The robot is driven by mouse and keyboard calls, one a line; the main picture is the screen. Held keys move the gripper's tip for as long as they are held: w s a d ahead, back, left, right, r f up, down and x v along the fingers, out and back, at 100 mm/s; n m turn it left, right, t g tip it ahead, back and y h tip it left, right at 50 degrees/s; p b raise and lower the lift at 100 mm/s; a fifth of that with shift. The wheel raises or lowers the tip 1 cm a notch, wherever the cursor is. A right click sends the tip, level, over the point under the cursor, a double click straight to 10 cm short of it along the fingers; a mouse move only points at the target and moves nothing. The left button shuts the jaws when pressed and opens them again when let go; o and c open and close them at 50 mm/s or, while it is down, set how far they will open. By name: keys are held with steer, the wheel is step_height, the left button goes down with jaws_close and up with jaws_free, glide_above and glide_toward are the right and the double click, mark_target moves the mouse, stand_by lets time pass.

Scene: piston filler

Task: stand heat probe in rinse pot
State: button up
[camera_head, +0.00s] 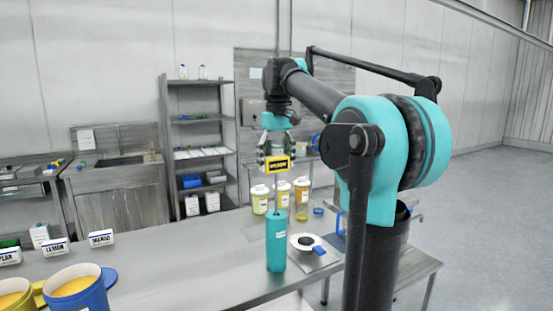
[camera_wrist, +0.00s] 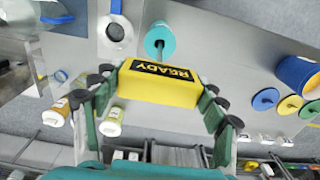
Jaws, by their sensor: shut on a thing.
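My gripper (camera_head: 276,150) is shut on the yellow head of the heat probe (camera_head: 278,164), whose display reads READY. In the wrist view the probe head (camera_wrist: 172,83) lies between the fingers of my gripper (camera_wrist: 165,95). The probe's thin stem points down, close to upright. The teal rinse pot (camera_head: 276,247) is a tall cylinder standing on the table, directly below my gripper. In the wrist view the stem runs to the dark mouth of the pot (camera_wrist: 166,32). The stem's tip is hidden; how deep it reaches I cannot tell.
Several lidded jars (camera_head: 259,200) stand behind the pot. A white round piece with a dark centre (camera_head: 306,241) lies on a plate at its right. A blue tub (camera_head: 76,289) and a yellow tub stand at front left, near name cards (camera_head: 101,238). The table (camera_head: 180,265) between is bare.

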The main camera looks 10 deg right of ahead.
glide_above(276, 203)
steer(key=shift+w+d+f, duration=0.1)
steer(key=shift+w+f, duration=0.05)
steer(key=shift+f, duration=2.3)
steer(key=shift+f, duration=4.6)
steer(key=o, duration=1.2)
steer(key=shift+r, duration=0.1)
step_height(276, 203, up, 12)
steer(key=shift+f, duration=0.1)
